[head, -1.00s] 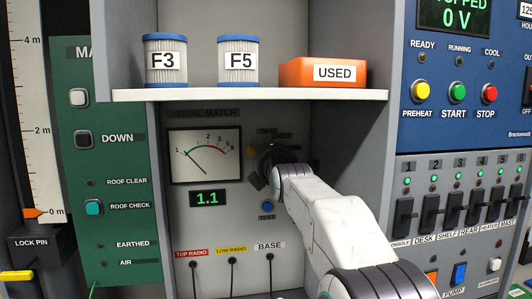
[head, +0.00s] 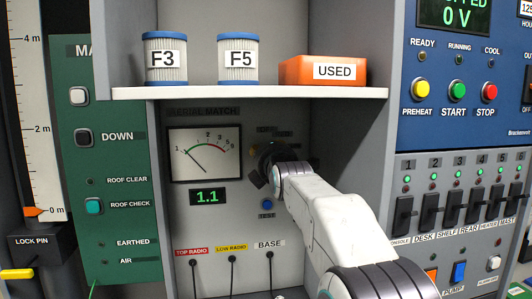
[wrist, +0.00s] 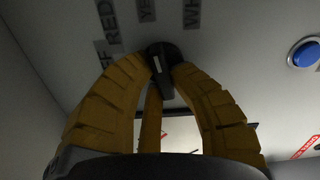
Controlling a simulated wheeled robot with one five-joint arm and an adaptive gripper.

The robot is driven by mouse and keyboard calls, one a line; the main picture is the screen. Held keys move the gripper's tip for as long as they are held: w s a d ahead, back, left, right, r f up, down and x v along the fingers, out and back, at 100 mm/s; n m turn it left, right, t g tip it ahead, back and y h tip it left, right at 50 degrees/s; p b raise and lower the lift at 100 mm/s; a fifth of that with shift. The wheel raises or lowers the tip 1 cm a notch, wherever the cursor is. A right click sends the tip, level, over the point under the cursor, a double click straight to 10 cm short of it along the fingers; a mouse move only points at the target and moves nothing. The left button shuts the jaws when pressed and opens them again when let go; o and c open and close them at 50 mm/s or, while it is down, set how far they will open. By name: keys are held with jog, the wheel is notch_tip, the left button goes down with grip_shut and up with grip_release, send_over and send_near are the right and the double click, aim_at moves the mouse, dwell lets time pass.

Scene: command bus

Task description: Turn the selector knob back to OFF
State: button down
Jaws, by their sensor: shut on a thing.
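The selector knob (wrist: 166,84) is black with a white pointer mark, on the grey panel under the shelf. In the wrist view the mark points up and slightly left, roughly toward a label starting "YE" (wrist: 147,9). Labels "RED" (wrist: 111,28) and "WH" (wrist: 191,12) lie to either side. In the head view my gripper (head: 264,172) is at the panel, and my wrist hides most of the knob.
A blue button (head: 267,205) sits just below the knob. A meter (head: 205,155) and a "1.1" display (head: 209,197) are to the left. The shelf (head: 250,94) overhangs above, and a breaker panel (head: 460,165) stands right of my arm. Cables (head: 232,275) hang below.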

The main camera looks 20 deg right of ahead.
jog(key=shift+b, duration=0.3)
jog(key=shift+f+n+b, duration=0.25)
jog(key=shift+n+b, duration=0.75)
jog(key=shift+n, duration=0.1)
jog(key=n+b, duration=0.2)
jog(key=n, duration=0.1)
jog(key=shift+n, duration=0.3)
jog(key=n, duration=0.4)
jog(key=shift+b, duration=0.3)
jog(key=shift+n, duration=1.5)
jog(key=c, duration=1.1)
grip_release()
jog(key=shift+f, duration=0.15)
jog(key=shift+v, duration=6)
